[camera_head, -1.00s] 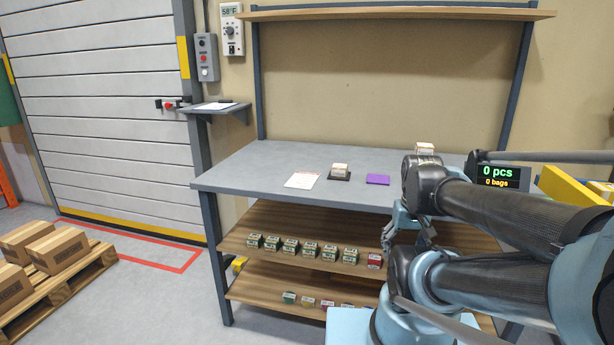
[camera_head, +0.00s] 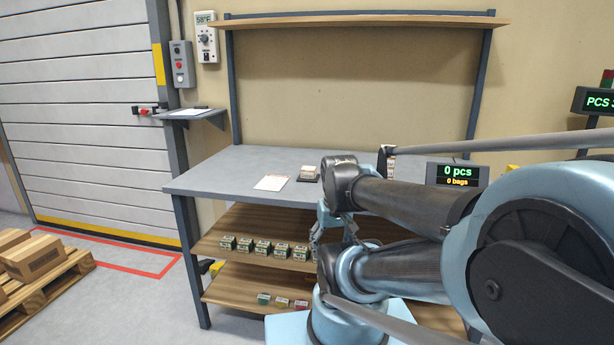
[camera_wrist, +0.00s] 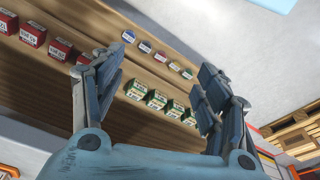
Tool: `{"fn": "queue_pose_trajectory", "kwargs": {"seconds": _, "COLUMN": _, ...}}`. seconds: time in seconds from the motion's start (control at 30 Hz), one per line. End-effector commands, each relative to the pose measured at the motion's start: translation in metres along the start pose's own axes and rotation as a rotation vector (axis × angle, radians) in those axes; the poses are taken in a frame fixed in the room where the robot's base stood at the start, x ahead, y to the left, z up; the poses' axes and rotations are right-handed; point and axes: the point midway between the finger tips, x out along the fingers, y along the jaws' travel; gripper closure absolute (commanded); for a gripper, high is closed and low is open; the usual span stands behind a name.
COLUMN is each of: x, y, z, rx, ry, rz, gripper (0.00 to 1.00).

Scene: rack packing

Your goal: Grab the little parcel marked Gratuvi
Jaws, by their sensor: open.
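Several small parcels stand in a row on the upper wooden shelf under the table. Green and white boxes (camera_head: 263,247) show left of my gripper (camera_head: 333,238) in the head view. In the wrist view, the green boxes (camera_wrist: 157,98) lie between and below the open fingers of my gripper (camera_wrist: 160,72), and red boxes (camera_wrist: 33,36) stand at upper left. Smaller boxes (camera_wrist: 145,46) sit in a row on the lower shelf. I cannot read the name Gratuvi on any parcel. My gripper is empty and apart from the boxes. My arm hides part of the shelves.
The grey table (camera_head: 228,170) holds a paper sheet (camera_head: 271,183) and a small white box on a dark pad (camera_head: 308,173). A counter display (camera_head: 454,174) is at right. Cartons on a pallet (camera_head: 40,258) stand at left. The floor before the door is clear.

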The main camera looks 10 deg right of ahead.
Motion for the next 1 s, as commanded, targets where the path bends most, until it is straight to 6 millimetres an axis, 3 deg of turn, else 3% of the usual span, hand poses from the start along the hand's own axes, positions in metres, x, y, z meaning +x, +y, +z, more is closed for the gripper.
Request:
{"fn": "queue_pose_trajectory", "kwargs": {"seconds": 0.4, "x": 0.0, "y": 0.0, "z": 0.0, "rx": 0.0, "ry": 0.0, "rz": 0.0, "gripper": 0.32}}
{"fn": "queue_pose_trajectory", "kwargs": {"seconds": 0.47, "x": 0.0, "y": 0.0, "z": 0.0, "rx": -0.001, "ry": 0.0, "rz": 0.0, "gripper": 0.28}}
{"fn": "queue_pose_trajectory", "kwargs": {"seconds": 0.57, "x": -0.011, "y": -0.001, "z": 0.003, "rx": -0.015, "ry": 0.01, "rz": -0.004, "gripper": 0.28}}
{"fn": "queue_pose_trajectory", "kwargs": {"seconds": 0.77, "x": -0.045, "y": -0.003, "z": -0.035, "rx": -0.121, "ry": -0.002, "rz": -0.038, "gripper": 0.28}}
{"fn": "queue_pose_trajectory", "kwargs": {"seconds": 1.0, "x": -0.091, "y": -0.003, "z": -0.099, "rx": -0.307, "ry": -0.007, "rz": -0.099, "gripper": 0.28}}
